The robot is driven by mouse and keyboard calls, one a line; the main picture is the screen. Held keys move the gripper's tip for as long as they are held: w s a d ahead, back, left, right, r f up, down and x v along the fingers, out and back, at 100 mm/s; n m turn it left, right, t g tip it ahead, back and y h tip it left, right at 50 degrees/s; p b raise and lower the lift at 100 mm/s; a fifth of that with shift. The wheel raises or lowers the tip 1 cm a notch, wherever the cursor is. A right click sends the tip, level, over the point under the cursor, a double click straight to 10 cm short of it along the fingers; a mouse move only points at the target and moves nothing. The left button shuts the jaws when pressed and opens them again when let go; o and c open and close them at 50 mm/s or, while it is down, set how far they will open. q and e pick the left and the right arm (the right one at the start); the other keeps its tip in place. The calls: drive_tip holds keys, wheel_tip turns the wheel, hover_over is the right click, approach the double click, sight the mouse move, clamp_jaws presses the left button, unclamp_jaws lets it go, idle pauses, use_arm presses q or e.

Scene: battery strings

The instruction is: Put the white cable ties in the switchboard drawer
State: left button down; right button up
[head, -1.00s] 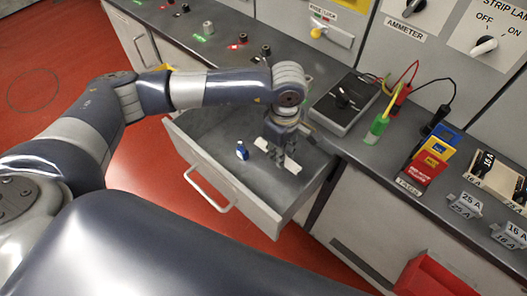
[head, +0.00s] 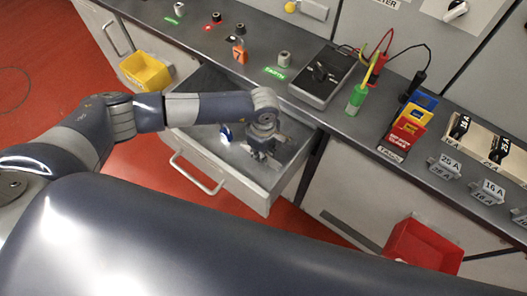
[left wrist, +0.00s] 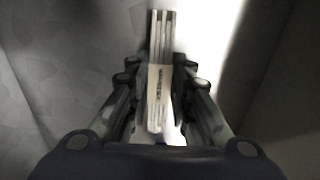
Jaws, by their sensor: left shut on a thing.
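The switchboard drawer (head: 250,196) is pulled open below the counter. My left gripper (head: 264,157) is down over the inside of the drawer. In the left wrist view the left gripper (left wrist: 160,95) is shut on the white cable ties (left wrist: 160,38), a narrow bundle with a pale label band. The drawer's inside surfaces surround it there; whether the bundle touches the floor I cannot tell. In the head view the fingers largely hide the ties. My right gripper is not in view.
A small blue-and-white item (head: 225,134) is in the drawer, left of the gripper. A yellow bin (head: 148,72) and a red bin (head: 422,248) hang on the cabinet front. The counter holds a black-topped meter (head: 322,75), leads, coloured tags (head: 405,125) and fuse holders.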

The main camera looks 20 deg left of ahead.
use_arm(q)
drive_tip(key=shift+f, duration=0.15)
drive_tip(key=c, duration=1.4)
unclamp_jaws()
drive_tip(key=shift+c, duration=0.2)
drive_tip(key=shift+r, duration=0.25)
wheel_tip(320, 180, up, 12)
drive_tip(key=b, duration=0.1)
